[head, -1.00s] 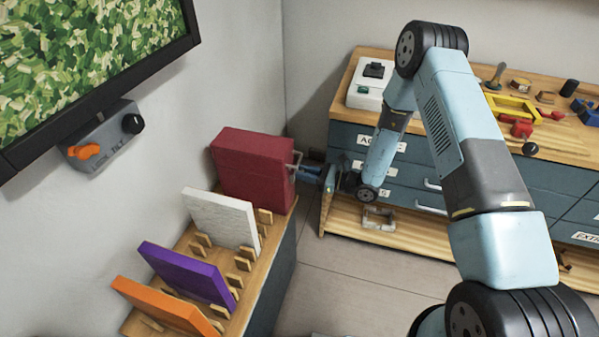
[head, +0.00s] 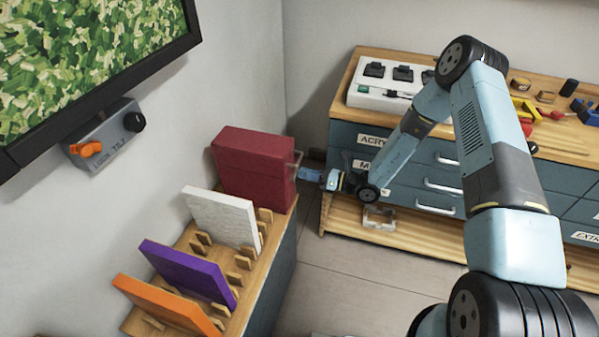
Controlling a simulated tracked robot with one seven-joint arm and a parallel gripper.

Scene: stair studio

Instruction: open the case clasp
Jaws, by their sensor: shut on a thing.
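The dark red case (head: 252,170) stands at the far end of the wooden rack, by the wall. A small wire-like clasp (head: 297,163) shows at its right side. My gripper (head: 305,172) is at that side of the case, reaching in from the right. Its fingers are shut at the clasp, which sticks out from the case towards them. The fingertips are small in the head view, so the exact contact is hard to see. The case lid looks closed.
The rack (head: 265,262) also holds a white panel (head: 222,217), a purple panel (head: 188,273) and an orange panel (head: 165,305). A drawer cabinet (head: 400,150) with tools on top stands behind my arm. Clear floor (head: 335,275) lies between rack and cabinet.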

